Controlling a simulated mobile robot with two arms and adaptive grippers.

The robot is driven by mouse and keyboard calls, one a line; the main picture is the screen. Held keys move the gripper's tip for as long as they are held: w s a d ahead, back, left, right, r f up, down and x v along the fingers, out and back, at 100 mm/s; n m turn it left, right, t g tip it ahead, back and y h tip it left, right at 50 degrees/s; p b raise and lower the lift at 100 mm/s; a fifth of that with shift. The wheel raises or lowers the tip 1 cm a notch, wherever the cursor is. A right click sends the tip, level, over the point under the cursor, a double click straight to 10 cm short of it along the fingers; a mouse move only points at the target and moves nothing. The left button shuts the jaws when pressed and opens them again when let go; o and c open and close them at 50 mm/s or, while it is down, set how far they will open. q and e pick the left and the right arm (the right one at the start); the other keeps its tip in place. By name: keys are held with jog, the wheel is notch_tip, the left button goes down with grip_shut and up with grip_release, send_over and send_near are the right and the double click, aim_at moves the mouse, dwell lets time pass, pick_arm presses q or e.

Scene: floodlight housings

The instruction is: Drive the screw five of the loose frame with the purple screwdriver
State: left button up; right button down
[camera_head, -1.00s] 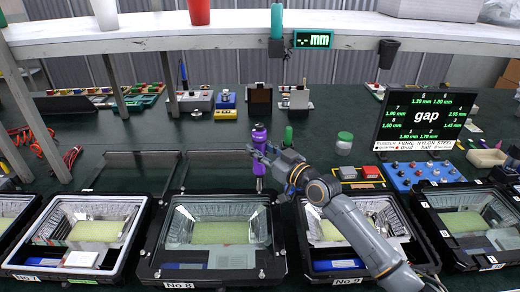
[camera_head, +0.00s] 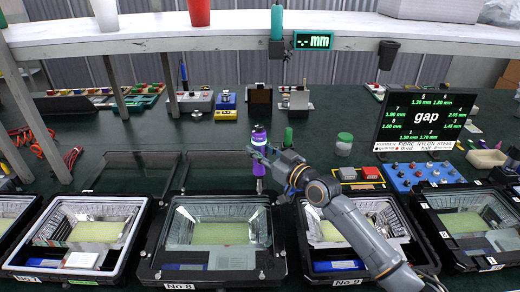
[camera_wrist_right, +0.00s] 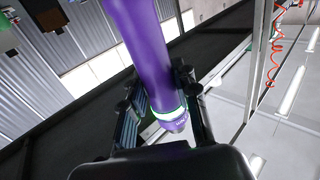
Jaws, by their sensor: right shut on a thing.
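My right gripper (camera_head: 263,156) is shut on the purple screwdriver (camera_head: 259,137), which stands upright with its bit pointing down. In the right wrist view the purple handle (camera_wrist_right: 145,45) runs between the two fingers. The bit is over the back right part of the dark frame (camera_head: 276,240) on the housing marked No 8. I cannot tell whether the bit touches a screw. The frame lies on the housing around a glass pane (camera_head: 215,222). Single screws and their numbers are too small to make out. My left gripper is not in view.
Open housings stand either side, including No 9 (camera_head: 335,265). My right arm crosses No 9. A gap display (camera_head: 427,115) stands at the right behind a blue tray of knobs (camera_head: 425,176). A green-capped jar (camera_head: 344,143) stands behind my gripper. A shelf (camera_head: 200,38) spans the back.

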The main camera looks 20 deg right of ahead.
aim_at(260, 126)
jog(key=shift+r+p, duration=1.05)
jog(key=shift+r, duration=0.5)
notch_tip(260, 126, up, 6)
jog(key=p, duration=0.5)
jog(key=shift+r, duration=0.2)
